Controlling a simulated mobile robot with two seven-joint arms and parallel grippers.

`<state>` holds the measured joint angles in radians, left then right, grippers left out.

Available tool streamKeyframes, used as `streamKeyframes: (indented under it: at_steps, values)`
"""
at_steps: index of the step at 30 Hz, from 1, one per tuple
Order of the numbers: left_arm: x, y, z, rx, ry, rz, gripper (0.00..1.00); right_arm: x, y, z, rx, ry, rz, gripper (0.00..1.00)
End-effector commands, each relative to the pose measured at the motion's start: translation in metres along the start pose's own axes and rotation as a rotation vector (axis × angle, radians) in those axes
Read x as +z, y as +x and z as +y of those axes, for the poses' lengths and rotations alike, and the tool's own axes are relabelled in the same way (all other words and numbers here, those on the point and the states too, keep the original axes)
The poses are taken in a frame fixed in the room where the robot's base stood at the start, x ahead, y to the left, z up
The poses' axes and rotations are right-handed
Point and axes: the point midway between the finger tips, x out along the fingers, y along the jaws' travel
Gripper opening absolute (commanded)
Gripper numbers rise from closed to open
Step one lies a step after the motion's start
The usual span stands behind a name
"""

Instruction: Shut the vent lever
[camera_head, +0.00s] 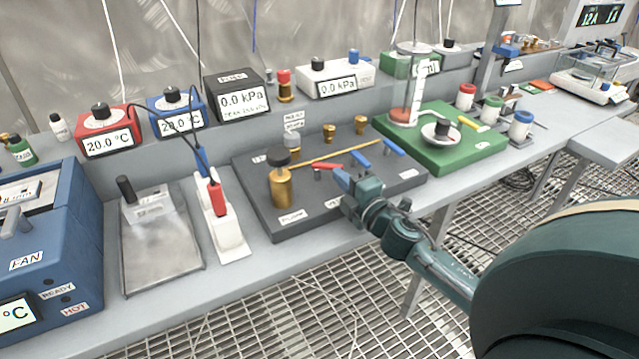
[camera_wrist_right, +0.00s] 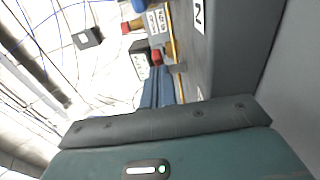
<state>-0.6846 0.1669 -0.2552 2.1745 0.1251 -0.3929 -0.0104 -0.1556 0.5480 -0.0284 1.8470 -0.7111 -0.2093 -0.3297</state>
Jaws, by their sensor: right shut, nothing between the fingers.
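A dark grey board (camera_head: 270,215) on the bench carries a brass pipe (camera_head: 345,156) and several small levers. One lever has a red handle (camera_head: 327,164); two others have blue handles, one in the middle (camera_head: 362,161) and one at the right (camera_head: 394,147). Which one is the vent lever I cannot read for sure, as a front label is partly hidden by my right gripper. My right gripper (camera_head: 343,181) is shut and empty at the board's front edge, just below the red and middle blue handles. Its closed fingers (camera_wrist_right: 157,92) show in the wrist view. My left gripper is out of view.
A brass cylinder with a black knob (camera_head: 281,185) stands at the board's left. A green board (camera_head: 460,155) with glassware and a dish stands to the right. A white block with red and blue plugs (camera_head: 228,235) lies left. The grated floor in front is clear.

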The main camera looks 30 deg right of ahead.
Motion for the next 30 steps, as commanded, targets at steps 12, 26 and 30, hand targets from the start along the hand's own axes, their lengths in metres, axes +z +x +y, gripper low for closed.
streamKeyframes:
  at_steps: [12, 26, 30]
  values:
    - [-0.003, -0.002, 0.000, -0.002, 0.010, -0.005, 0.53, 0.016, 0.008, 0.001, 0.000, 0.000, -0.001, 0.00]
    - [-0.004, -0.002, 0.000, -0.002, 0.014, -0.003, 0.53, 0.020, 0.011, 0.000, 0.001, 0.000, 0.000, 0.00]
    - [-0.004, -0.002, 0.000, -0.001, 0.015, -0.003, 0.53, 0.019, 0.011, 0.000, 0.001, 0.000, 0.000, 0.00]
